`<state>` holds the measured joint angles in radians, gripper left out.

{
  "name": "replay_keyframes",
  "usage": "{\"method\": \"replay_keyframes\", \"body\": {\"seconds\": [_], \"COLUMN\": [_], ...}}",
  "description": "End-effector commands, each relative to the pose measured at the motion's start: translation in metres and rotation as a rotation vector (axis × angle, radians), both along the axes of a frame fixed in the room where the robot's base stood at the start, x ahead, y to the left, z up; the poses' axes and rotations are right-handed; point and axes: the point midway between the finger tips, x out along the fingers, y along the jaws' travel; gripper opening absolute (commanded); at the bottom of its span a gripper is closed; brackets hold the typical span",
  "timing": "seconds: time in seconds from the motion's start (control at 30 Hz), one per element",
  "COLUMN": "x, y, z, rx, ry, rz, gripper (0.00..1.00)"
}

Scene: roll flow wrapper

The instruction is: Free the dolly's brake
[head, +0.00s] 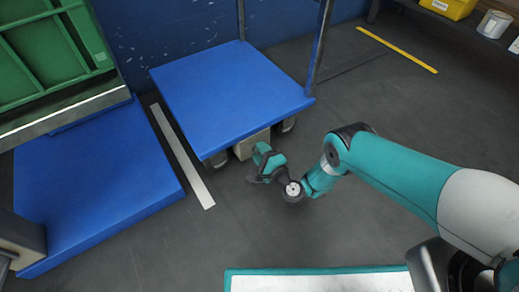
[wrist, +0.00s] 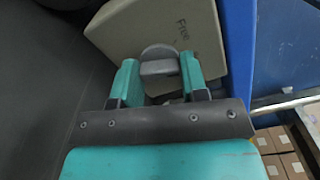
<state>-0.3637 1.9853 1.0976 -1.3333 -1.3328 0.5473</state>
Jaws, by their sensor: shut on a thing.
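The dolly (head: 225,95) has a flat blue deck on wheels and stands in the middle of the head view. A beige brake box (head: 246,147) sits under its near edge. In the wrist view the box (wrist: 125,30) carries a grey knob (wrist: 158,52) and lettering that reads "Free" near its upper right. My gripper (head: 259,158) is low at the dolly's near edge, facing the box. In the wrist view my gripper (wrist: 160,76) has its two teal fingers shut on the knob, one on each side. Other markings on the box are hidden or unreadable.
A second blue platform (head: 95,185) with a green crate (head: 45,50) stands at the left, past a white floor strip (head: 182,155). A teal-edged white surface (head: 320,282) is at the front. Metal posts (head: 320,45) rise from the dolly. Open grey floor lies right of it.

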Motion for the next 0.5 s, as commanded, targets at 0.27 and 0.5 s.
{"method": "replay_keyframes", "body": {"seconds": [0.27,0.5], "x": [-0.0018,-0.0021], "y": [-0.0018,-0.0015], "z": [0.0027,0.0018], "rx": [-0.216,-0.401], "ry": [-0.139,-0.264], "rz": [-0.003,-0.002], "gripper": [0.17,0.17]}}
